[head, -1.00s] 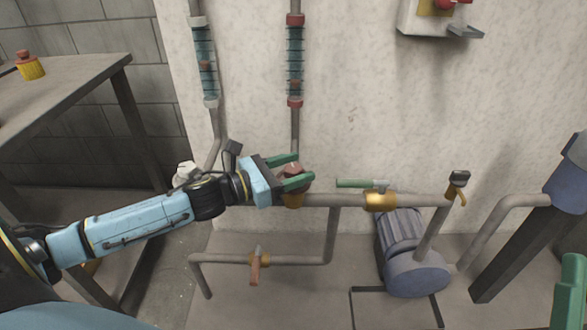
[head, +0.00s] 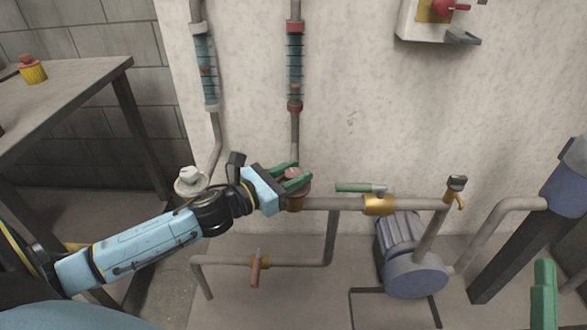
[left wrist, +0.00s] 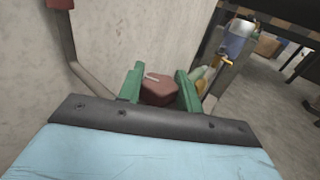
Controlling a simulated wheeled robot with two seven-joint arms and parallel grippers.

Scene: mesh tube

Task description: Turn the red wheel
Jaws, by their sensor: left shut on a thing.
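The dull red wheel (head: 293,173) sits on a brass valve body (head: 294,202) on the pipe below the red-ended gauge tube. My left gripper (head: 290,179) has its green fingers on either side of the wheel and is shut on it. In the left wrist view the wheel (left wrist: 160,92) shows between the two green fingers, with a pale mark on its top. Part of its rim is hidden by the fingers. Of my right gripper, a green finger (head: 543,295) shows at the lower right; its opening does not show.
A white wheel (head: 189,179) stands just left of my left gripper. A green-handled valve (head: 378,204) is on the pipe to the right, above a blue pump (head: 414,273). An orange-handled valve (head: 256,266) is below. A table (head: 75,85) stands at left.

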